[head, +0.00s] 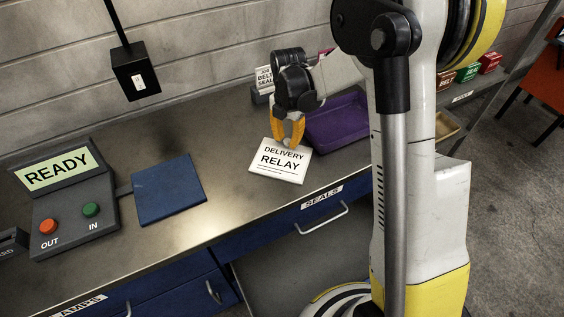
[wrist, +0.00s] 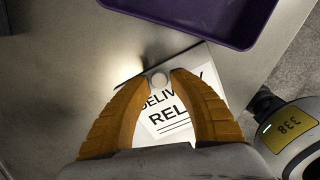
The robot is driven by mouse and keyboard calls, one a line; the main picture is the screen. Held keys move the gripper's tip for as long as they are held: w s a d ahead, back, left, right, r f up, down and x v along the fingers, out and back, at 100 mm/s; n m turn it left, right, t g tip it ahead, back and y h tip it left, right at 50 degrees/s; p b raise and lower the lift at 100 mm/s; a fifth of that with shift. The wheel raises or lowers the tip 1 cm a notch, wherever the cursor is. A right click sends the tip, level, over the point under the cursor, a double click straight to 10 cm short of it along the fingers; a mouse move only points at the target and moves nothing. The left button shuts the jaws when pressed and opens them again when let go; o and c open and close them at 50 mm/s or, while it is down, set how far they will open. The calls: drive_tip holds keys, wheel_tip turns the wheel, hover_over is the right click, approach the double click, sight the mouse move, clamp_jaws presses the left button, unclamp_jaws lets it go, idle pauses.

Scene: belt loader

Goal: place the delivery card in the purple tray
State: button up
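The delivery card (head: 279,168) is a white plate lettered "DELIVERY RELAY", near the bench's front edge. In the wrist view the card (wrist: 172,124) is partly hidden by my fingers. A small round pale knob (wrist: 158,79) shows between the fingertips. My gripper (head: 288,143) points down over the card's back edge, its orange fingers closed in on the knob from both sides. It also shows in the wrist view (wrist: 159,77). I cannot tell whether the card is clear of the bench. The purple tray (head: 338,122) is empty where visible, just right of the card; my arm hides its right part.
A blue pad (head: 168,189) and a control box (head: 75,205) reading "READY" are on the left. A small sign (head: 263,80) stands behind my gripper. Several coloured boxes (head: 467,73) are at the far right. The bench between pad and card is clear.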

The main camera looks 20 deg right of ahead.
drive_tip(key=shift+f, duration=0.8)
drive_tip(key=shift+r, duration=0.1)
clamp_jaws()
